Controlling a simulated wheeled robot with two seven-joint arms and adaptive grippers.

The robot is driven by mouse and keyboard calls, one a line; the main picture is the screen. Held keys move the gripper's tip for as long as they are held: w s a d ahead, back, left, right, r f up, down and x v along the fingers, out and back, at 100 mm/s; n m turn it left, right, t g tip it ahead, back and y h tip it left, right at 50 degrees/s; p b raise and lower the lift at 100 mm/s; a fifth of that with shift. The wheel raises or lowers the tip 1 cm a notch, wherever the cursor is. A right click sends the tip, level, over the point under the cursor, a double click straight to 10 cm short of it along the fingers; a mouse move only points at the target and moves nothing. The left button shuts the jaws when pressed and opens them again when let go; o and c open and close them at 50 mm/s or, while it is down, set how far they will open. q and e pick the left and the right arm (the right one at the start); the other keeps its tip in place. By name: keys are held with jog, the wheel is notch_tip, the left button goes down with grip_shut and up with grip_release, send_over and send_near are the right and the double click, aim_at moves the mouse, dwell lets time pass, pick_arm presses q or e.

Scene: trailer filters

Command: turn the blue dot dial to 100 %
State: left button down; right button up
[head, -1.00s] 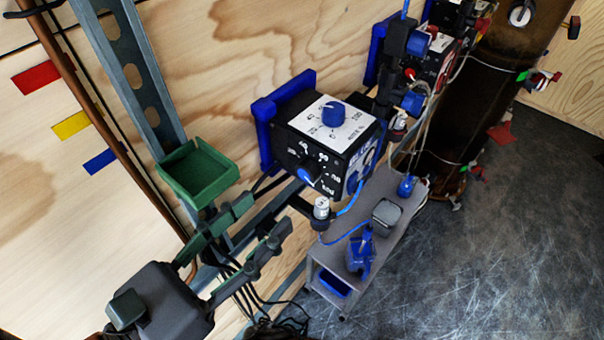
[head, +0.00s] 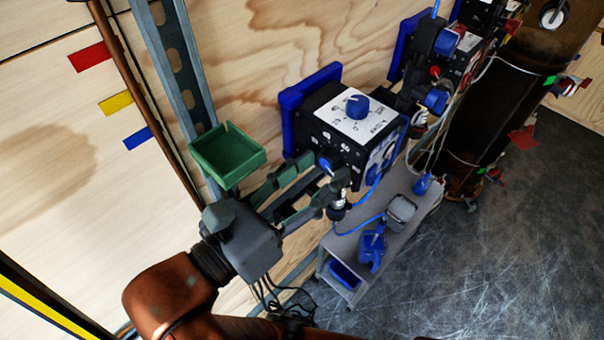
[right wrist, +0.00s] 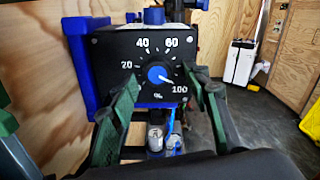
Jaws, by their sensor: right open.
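The front dial (right wrist: 158,74) has a blue centre and sits on the black face of a control box (right wrist: 120,60). In the right wrist view its white pointer aims down and right, towards the 100 mark. In the head view the dial (head: 326,164) is partly hidden by my right gripper (head: 331,173). That gripper (right wrist: 165,88) is open, its green fingers on either side of the dial and seemingly clear of it. A second blue knob (head: 357,105) stands on the box's white top plate. My left gripper is not in view.
A green tray (head: 228,168) is on the metal post to the left of the box. Below the box, a grey cart (head: 353,243) carries blue items. Open floor lies to the right.

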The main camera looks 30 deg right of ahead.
jog(key=shift+d, duration=0.3)
jog(key=shift+w, duration=0.1)
jog(key=c, duration=1.1)
jog(key=shift+c, duration=0.3)
